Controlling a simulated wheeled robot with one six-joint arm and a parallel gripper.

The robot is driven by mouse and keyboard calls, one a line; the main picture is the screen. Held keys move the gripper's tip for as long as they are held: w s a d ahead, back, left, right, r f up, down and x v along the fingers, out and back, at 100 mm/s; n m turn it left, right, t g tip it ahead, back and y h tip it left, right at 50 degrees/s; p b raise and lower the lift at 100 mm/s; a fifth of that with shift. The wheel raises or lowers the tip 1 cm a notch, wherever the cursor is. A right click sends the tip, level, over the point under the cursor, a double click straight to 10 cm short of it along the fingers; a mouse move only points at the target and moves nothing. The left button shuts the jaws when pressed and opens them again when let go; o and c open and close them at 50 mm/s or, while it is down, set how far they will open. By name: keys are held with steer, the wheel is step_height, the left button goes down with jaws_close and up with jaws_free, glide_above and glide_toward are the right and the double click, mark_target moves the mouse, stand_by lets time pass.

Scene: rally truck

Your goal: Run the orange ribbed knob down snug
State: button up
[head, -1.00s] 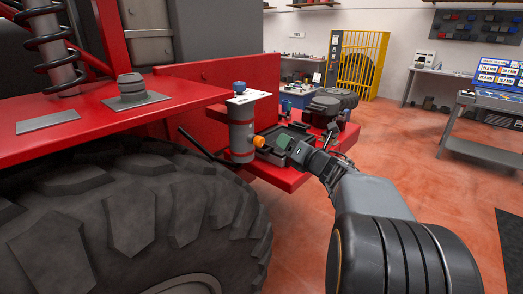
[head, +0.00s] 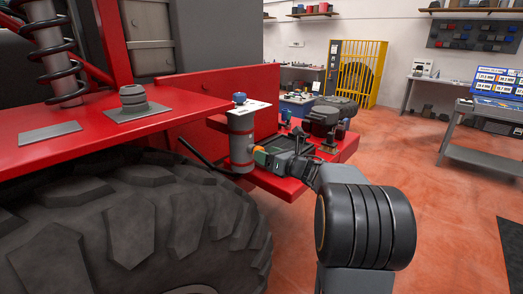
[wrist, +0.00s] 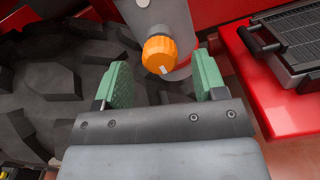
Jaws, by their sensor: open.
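The orange ribbed knob (wrist: 160,55) sticks out from the side of a grey cylinder (wrist: 163,14) in the wrist view, with a white mark on its face. In the head view the cylinder (head: 241,140) stands on the red truck, and the knob (head: 259,148) shows small at its lower side, partly hidden by my gripper (head: 262,157). In the wrist view my gripper (wrist: 161,84) is open, with green pads on either side of the space just in front of the knob. The knob lies beyond the fingertips, roughly between them, and no contact shows.
A large black tire (head: 130,220) lies left of the cylinder. A dark lever (head: 203,152) slants beside it. A black tray (wrist: 295,40) sits on the red ledge at right. A blue knob (head: 239,98) tops the cylinder.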

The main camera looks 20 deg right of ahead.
steer(key=shift+x, duration=1.45)
steer(key=c, duration=0.9)
